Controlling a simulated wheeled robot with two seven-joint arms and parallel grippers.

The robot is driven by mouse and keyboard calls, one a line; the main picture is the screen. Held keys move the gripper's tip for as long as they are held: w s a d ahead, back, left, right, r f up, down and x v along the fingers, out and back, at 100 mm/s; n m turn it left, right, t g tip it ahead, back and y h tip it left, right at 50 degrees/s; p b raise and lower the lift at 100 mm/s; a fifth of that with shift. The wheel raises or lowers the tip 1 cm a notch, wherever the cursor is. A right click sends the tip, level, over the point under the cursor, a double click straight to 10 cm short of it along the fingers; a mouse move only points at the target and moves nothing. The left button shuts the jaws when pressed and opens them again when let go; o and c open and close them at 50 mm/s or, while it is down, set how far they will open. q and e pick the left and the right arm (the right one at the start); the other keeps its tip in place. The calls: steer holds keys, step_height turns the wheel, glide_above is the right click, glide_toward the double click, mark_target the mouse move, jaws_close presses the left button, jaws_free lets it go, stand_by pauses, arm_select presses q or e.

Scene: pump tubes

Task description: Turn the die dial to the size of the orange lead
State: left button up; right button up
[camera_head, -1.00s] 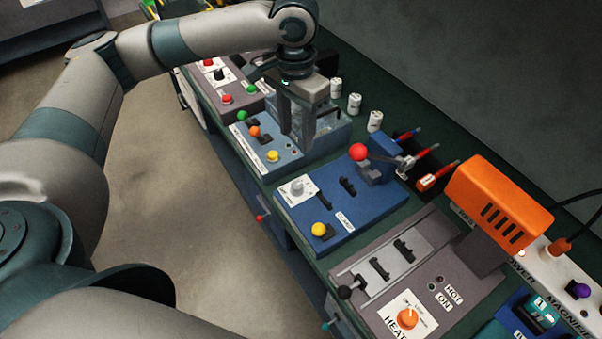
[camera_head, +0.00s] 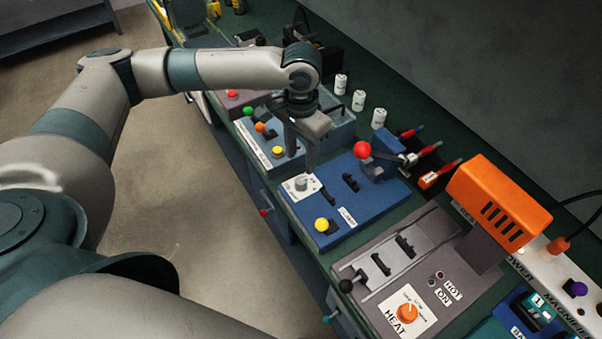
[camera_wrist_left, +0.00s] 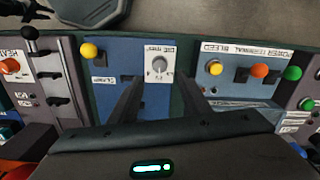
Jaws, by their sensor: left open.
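The die dial (camera_head: 301,184) is a grey-white knob on a white labelled plate, on the blue crimp unit (camera_head: 352,222). In the left wrist view the dial (camera_wrist_left: 159,64) sits between my finger lines, with a mark on it too small to read. My left gripper (camera_head: 301,160) is open and points down just above and behind the dial; its fingers (camera_wrist_left: 163,88) show apart and empty in the wrist view. I cannot single out an orange lead; an orange piece (camera_head: 428,181) with a red-tipped rod lies behind the crimp unit. My right gripper is not in view.
The crimp unit carries a yellow knob (camera_head: 321,225) and a red-balled lever (camera_head: 362,150). A bleed and terminal unit (camera_head: 262,146) stands to the left, a heater unit (camera_head: 395,265) to the right. White labelled cylinders (camera_head: 359,100) stand behind.

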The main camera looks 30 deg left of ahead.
mark_target(301, 180)
arm_select(q)
step_height(301, 180, down, 8)
steer(key=shift+f+p, duration=0.2)
steer(key=shift+p, duration=0.45)
steer(key=c, duration=1)
